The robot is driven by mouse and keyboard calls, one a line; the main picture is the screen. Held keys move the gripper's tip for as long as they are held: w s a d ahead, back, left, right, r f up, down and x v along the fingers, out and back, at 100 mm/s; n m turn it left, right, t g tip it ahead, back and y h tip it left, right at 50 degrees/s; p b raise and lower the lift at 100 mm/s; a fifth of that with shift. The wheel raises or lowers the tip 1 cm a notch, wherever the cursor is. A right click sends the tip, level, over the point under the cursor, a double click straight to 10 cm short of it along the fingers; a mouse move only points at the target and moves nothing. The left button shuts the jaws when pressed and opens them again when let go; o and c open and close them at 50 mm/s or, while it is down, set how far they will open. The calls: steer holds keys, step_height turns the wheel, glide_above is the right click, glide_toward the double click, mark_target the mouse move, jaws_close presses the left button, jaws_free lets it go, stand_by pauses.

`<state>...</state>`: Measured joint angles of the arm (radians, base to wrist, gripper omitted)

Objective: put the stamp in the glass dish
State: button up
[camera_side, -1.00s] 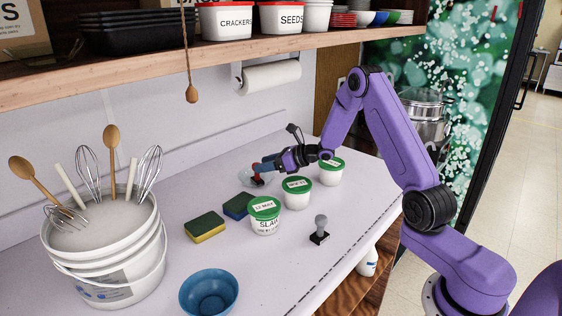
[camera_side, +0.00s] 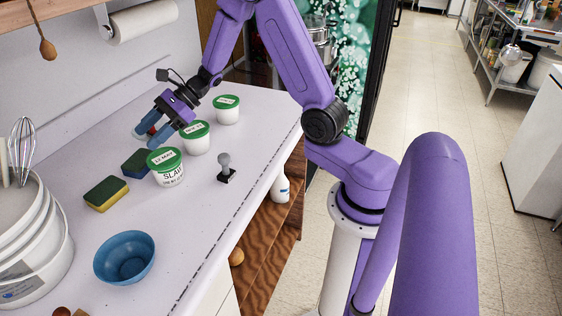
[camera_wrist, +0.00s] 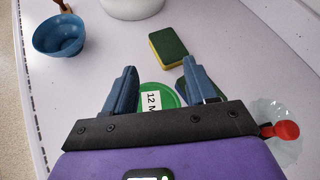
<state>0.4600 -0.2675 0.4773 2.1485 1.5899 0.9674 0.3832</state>
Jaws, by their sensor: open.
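The stamp (camera_side: 225,170), with a grey knobbed handle and black base, stands upright on the counter right of the SLAW tub. It does not show in the wrist view. The clear glass dish (camera_wrist: 272,115) is at the right of the wrist view, with a red object (camera_wrist: 282,130) at it. In the side view the dish is mostly hidden behind my gripper. My gripper (camera_side: 151,141) is open and empty, its blue fingers above the counter near the dish, apart from the stamp. In the wrist view a green lid shows beyond and between the fingers.
Three green-lidded tubs stand in a row: SLAW (camera_side: 168,170), a middle tub (camera_side: 195,138) and a far tub (camera_side: 227,110). Two sponges (camera_side: 106,195) (camera_side: 137,163) lie left of them. A blue bowl (camera_side: 124,258) is in front. The counter around the stamp is clear.

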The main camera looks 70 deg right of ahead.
steer(key=s+a+r+n+g+h, duration=0.1)
steer(key=s+a+n+g, duration=0.35)
steer(key=s+n, duration=0.35)
steer(key=s+a+r+n+g+h, duration=0.1)
steer(key=s+a+n+g, duration=0.4)
steer(key=s, duration=0.5)
steer(key=s+d+n+t+h, duration=0.1)
steer(key=s+d+n+h, duration=0.2)
steer(key=s+n, duration=0.5)
steer(key=s+d+n+t+h, duration=0.2)
steer(key=s+d+n+h, duration=0.2)
steer(key=s+n, duration=0.5)
steer(key=n+h, duration=0.1)
steer(key=n, duration=0.3)
steer(key=shift+r, duration=0.15)
